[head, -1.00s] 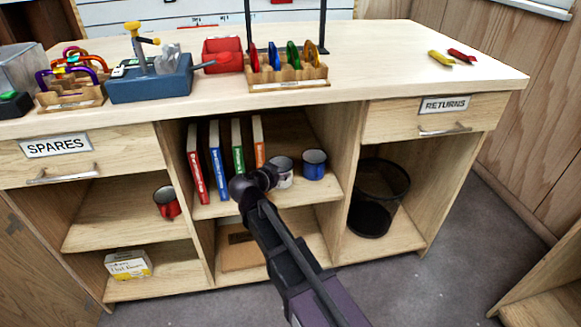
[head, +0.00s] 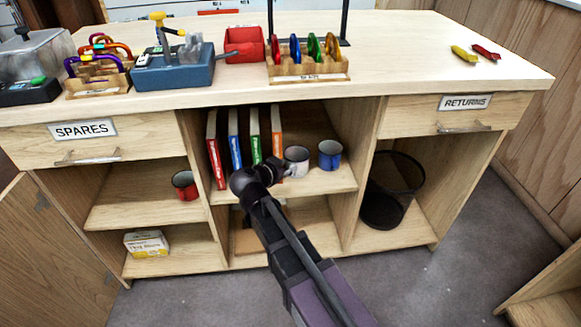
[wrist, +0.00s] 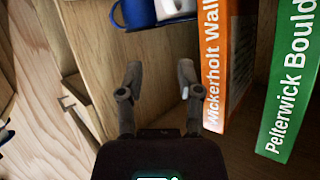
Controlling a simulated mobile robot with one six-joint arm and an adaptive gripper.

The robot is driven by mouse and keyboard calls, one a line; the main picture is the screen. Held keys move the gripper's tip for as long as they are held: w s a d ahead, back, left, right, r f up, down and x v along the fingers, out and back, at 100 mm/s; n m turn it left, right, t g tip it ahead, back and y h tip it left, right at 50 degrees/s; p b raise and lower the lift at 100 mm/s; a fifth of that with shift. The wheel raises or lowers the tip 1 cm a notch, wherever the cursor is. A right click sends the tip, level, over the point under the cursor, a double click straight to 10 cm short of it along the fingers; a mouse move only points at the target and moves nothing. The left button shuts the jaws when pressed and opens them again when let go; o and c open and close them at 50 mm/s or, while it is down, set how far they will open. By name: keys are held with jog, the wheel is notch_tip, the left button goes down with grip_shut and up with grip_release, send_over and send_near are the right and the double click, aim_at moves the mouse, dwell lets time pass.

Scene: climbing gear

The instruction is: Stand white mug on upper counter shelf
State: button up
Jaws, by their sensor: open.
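The white mug (head: 297,158) stands upright on the upper shelf (head: 318,184) of the counter's middle bay, between the books and a blue mug (head: 330,155). My gripper (head: 277,168) is in front of that shelf, just left of the white mug, and partly covers its lower left side. In the wrist view my gripper (wrist: 161,72) is open, with nothing between its fingers. The white mug (wrist: 176,8) and the blue mug (wrist: 138,12) show beyond the fingertips, cut off by the top edge. The fingers look apart from both mugs.
Several upright books (head: 235,145) stand close left of my gripper. A red mug (head: 185,185) is on the left bay's shelf. A black mesh bin (head: 392,190) fills part of the right bay. The counter top (head: 400,65) has free room at right.

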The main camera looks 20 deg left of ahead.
dwell(0.4)
jog(key=w+d+f+g+h, duration=0.1)
jog(key=d+f+g, duration=0.1)
jog(key=d, duration=0.7)
jog(key=w+d+f+g+h, duration=0.1)
jog(key=d+f+g, duration=0.2)
jog(key=d, duration=0.5)
jog(key=w+d+f+g, duration=0.2)
jog(key=d, duration=0.7)
jog(key=s+d+f+n+g+y, duration=0.1)
jog(key=s+d+f+g+y, duration=0.1)
jog(key=d, duration=0.8)
jog(key=s+d+f+n+g+y, duration=0.2)
jog(key=s+d+g, duration=0.2)
jog(key=s+d, duration=0.3)
jog(key=shift+d, duration=1.7)
jog(key=shift+r, duration=0.1)
